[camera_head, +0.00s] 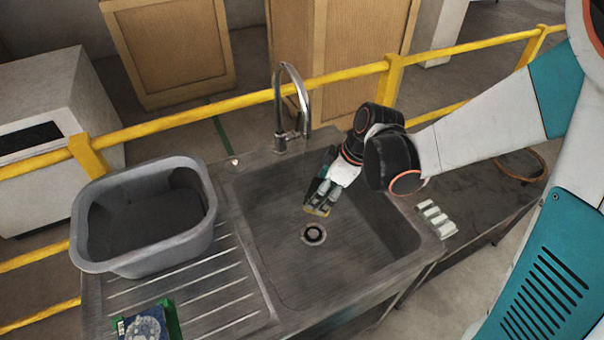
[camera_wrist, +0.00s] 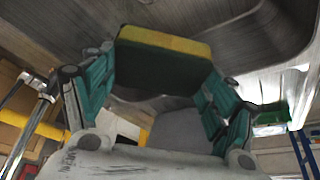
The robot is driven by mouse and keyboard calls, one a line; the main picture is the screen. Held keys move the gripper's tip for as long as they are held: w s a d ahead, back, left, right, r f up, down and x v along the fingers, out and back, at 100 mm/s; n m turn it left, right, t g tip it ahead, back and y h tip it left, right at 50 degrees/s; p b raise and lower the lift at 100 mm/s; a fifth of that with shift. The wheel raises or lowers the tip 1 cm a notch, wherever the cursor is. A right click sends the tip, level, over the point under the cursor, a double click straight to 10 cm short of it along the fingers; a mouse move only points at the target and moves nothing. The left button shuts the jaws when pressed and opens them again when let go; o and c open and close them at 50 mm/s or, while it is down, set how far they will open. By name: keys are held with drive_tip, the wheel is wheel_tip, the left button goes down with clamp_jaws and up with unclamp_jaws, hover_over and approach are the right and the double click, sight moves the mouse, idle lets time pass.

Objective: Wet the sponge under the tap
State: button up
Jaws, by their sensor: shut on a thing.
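My gripper (camera_head: 321,197) is over the sink basin (camera_head: 350,265), shut on the sponge (camera_head: 317,210). In the wrist view the sponge (camera_wrist: 165,62) has a yellow layer and a dark green layer, and it sits between the fingers of my gripper (camera_wrist: 158,75). The chrome tap (camera_head: 281,110) stands at the back edge of the sink, its curved spout up and to the left of my gripper in the head view. I cannot make out any water stream. The drain (camera_head: 313,233) lies just below the sponge in the picture.
A grey tub (camera_head: 145,255) stands on the ribbed drainboard (camera_head: 215,290) to the left. A green and blue packet (camera_head: 148,323) is at the front left. Several small white blocks (camera_head: 436,218) lie right of the basin. A yellow railing (camera_head: 330,77) runs behind.

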drive_tip(key=s+r, duration=0.1)
drive_tip(key=s+d+r+p, duration=0.1)
drive_tip(key=s+r+p, duration=0.1)
drive_tip(key=shift+s+d, duration=0.15)
drive_tip(key=shift+d, duration=0.15)
drive_tip(key=shift+f, duration=0.15)
idle(0.6)
